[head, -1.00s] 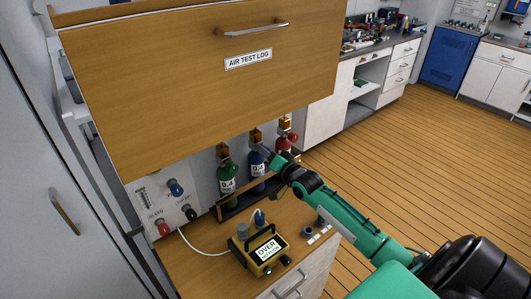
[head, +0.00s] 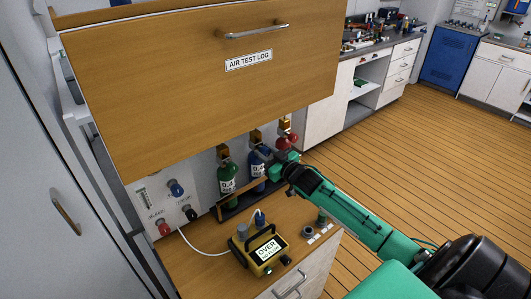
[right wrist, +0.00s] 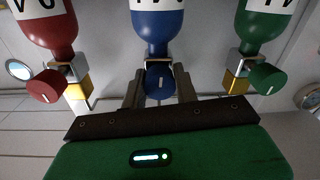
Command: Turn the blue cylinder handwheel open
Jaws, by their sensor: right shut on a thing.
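The blue cylinder (head: 257,168) stands upright in a wooden rack between a green and a red cylinder. In the right wrist view the picture is upside down, and the blue cylinder (right wrist: 158,28) hangs at top centre. Its blue handwheel (right wrist: 160,83) sits between the two fingers of my right gripper (right wrist: 160,90), which is shut on it. In the head view my right gripper (head: 273,161) is at the front of the blue cylinder's neck and hides the handwheel. My left gripper is in neither view.
The green cylinder (head: 227,177) and red cylinder (head: 285,138) stand close on either side. The wooden "AIR TEST LOG" cabinet front (head: 180,85) overhangs the rack. A yellow meter reading "OVER" (head: 262,255) and small fittings (head: 308,232) lie on the counter below.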

